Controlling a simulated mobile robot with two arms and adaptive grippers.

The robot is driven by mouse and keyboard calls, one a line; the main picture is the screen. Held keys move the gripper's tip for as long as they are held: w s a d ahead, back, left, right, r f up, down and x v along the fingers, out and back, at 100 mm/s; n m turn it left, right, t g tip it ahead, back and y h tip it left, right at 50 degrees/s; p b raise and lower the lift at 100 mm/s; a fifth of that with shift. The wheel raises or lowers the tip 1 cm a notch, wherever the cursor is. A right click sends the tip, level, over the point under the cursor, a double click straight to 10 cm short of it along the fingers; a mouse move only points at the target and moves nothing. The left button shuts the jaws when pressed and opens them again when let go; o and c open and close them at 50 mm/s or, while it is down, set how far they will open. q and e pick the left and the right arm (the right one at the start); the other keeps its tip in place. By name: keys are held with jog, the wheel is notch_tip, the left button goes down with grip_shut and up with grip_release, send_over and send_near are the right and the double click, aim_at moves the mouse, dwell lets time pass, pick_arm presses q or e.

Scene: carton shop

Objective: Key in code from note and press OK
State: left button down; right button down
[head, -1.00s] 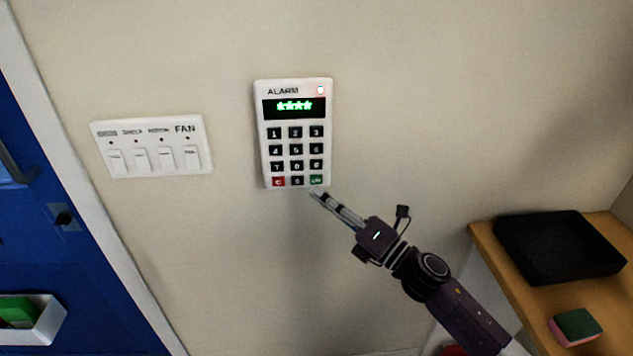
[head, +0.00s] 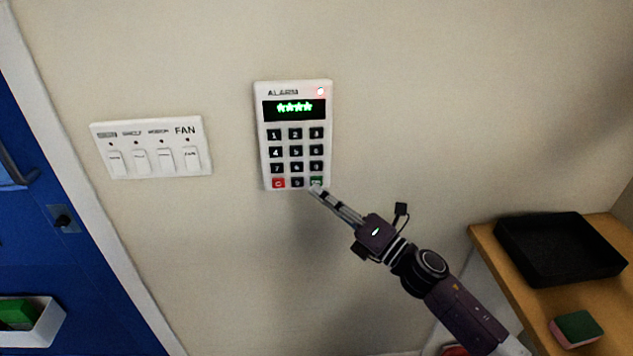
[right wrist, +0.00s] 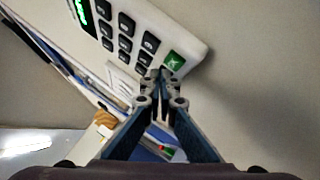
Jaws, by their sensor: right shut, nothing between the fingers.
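The white alarm keypad (head: 293,135) is on the wall. Its dark display (head: 294,108) shows four green asterisks, and a small reddish light (head: 320,91) shows at its upper right. The green OK key (head: 316,182) is at the bottom right, and the red C key (head: 278,183) is at the bottom left. My right gripper (head: 314,190) is shut and empty, its tips at the green key's lower edge. In the right wrist view the tips (right wrist: 160,75) are just below the green key (right wrist: 174,60); contact is unclear. No note is seen. My left gripper is out of view.
A white switch panel (head: 152,147) with a FAN switch is left of the keypad. A blue door (head: 70,265) is at far left. A wooden surface with a black tray (head: 560,247) and a green-and-pink sponge (head: 576,328) is at right. The wall below the keypad is clear.

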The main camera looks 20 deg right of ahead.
dwell(0.7)
jog(key=shift+w+d, duration=0.1)
jog(key=shift+w, duration=0.3)
jog(key=shift+w+d, duration=0.1)
jog(key=shift+w, duration=0.25)
dwell(0.5)
dwell(0.3)
jog(key=shift+s, duration=0.8)
jog(key=shift+a, duration=0.2)
jog(key=s, duration=0.2)
jog(key=s+a, duration=0.1)
jog(key=s, duration=0.1)
jog(key=shift+s+a, duration=0.15)
jog(key=shift+s, duration=0.2)
